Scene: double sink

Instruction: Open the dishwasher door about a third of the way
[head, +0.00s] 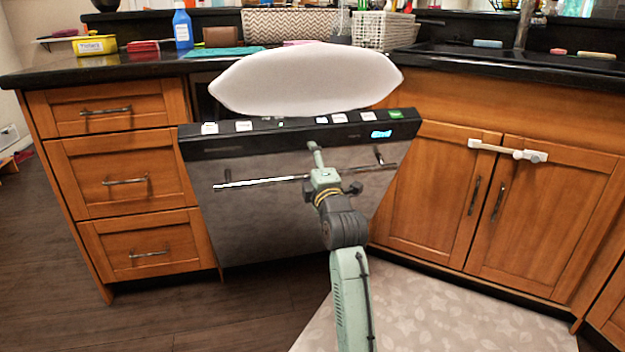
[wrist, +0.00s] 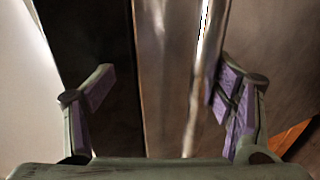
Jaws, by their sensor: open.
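The dishwasher door (head: 270,220) is grey steel with a dark control strip (head: 240,142) along its top. It leans out toward me, its top edge forward of the cabinets, so it is partly open. A long bar handle (head: 255,182) crosses its upper part. My gripper (head: 316,152) is at the middle of the door's upper part, over the handle. In the wrist view my gripper (wrist: 165,85) is open, with the shiny handle bar (wrist: 203,80) between its spread fingers, nearer the right one. I cannot tell whether a finger touches the bar. The gripper hides part of the handle.
A large pale rounded thing (head: 305,82) sits just above and behind the door's top edge. Wooden drawers (head: 125,180) stand left, and cabinet doors with a white latch (head: 508,150) stand right. A patterned mat (head: 440,310) covers the floor at lower right; floor (head: 180,305) at lower left is clear.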

